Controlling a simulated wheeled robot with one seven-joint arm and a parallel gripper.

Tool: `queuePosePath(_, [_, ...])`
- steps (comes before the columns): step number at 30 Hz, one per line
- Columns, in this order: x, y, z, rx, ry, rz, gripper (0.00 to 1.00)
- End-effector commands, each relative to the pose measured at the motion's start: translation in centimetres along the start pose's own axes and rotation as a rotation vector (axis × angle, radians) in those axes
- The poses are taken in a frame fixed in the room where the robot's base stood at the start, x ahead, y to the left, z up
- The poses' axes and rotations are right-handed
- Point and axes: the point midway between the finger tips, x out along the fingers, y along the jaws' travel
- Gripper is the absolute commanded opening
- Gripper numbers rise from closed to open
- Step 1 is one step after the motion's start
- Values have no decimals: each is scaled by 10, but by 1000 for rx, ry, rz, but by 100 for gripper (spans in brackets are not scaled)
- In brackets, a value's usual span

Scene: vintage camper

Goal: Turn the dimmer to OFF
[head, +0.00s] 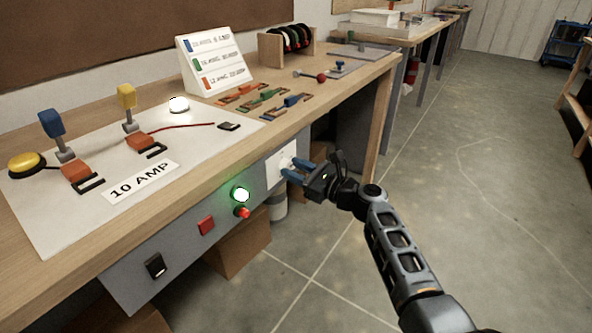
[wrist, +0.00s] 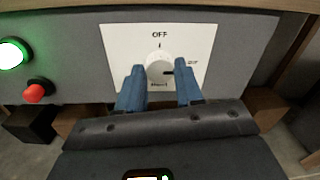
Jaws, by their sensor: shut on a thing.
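The dimmer is a white square plate (wrist: 116,40) with a round white knob (wrist: 158,62) on the front panel of the bench. In the wrist view "OFF" is printed above the knob, with a smaller label to its right and another below. A dark mark on the knob sits on its right side, toward the right label, not toward OFF. My gripper (head: 297,169) reaches the plate from the right in the head view. Its blue fingers are on either side of the knob and shut on it. The fingers partly cover the lower plate.
A lit green lamp (head: 240,194), a red button (head: 242,212), a red switch (head: 206,225) and a black switch (head: 155,265) lie along the panel to the left. The bench top (head: 345,92) holds a wiring board and a sign. Cardboard boxes (head: 240,250) stand below.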

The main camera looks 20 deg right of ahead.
Motion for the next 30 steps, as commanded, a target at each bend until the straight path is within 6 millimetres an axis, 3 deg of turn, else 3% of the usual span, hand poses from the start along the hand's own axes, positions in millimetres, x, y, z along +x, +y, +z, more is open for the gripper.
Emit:
queuePosePath(11, [0,1,-4,-124,-7,-2,5])
queuePosePath(30, [0,2,-8,-707,-39,-8,5])
